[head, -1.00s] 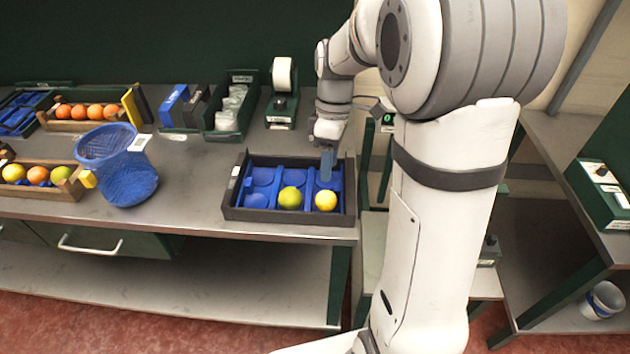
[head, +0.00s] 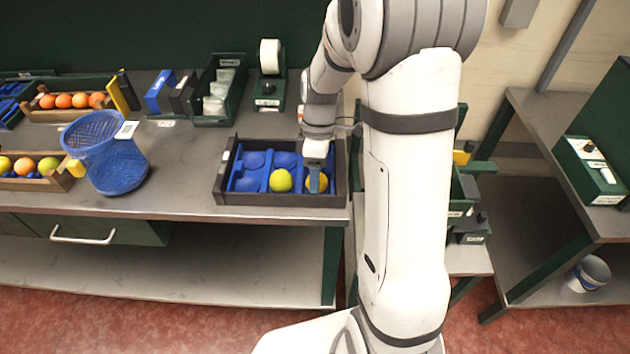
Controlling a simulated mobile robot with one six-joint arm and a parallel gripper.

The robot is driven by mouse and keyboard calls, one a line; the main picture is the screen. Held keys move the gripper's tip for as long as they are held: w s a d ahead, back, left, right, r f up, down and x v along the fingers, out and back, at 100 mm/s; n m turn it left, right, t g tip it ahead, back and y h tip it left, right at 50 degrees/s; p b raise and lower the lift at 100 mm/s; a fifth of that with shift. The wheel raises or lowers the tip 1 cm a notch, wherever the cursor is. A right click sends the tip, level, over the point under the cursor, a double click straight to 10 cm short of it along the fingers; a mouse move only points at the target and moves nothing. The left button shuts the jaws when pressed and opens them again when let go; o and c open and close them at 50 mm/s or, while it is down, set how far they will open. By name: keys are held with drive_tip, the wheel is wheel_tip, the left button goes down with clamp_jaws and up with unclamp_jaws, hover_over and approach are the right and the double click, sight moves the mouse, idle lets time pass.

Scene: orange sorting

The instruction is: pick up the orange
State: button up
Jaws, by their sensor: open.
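A yellow-orange fruit (head: 324,184) sits in the right front pocket of a dark tray with blue dividers (head: 282,199). My gripper (head: 314,186) points down over this fruit, open, and covers its middle. I cannot tell whether the fingers touch it. A yellow-green fruit (head: 281,181) sits in the pocket to the left. The other pockets I can see are empty. Several oranges (head: 64,101) lie in a wooden crate at the far left.
A blue mesh basket (head: 117,168) stands left of the tray, beside a wooden crate of mixed fruit (head: 62,182). A green bin (head: 219,119) and a label printer (head: 269,102) stand behind. The bench between basket and tray is clear.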

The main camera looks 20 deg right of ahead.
drive_tip(key=shift+c, duration=0.5)
drive_tip(key=c, duration=0.5)
drive_tip(key=shift+c, duration=0.2)
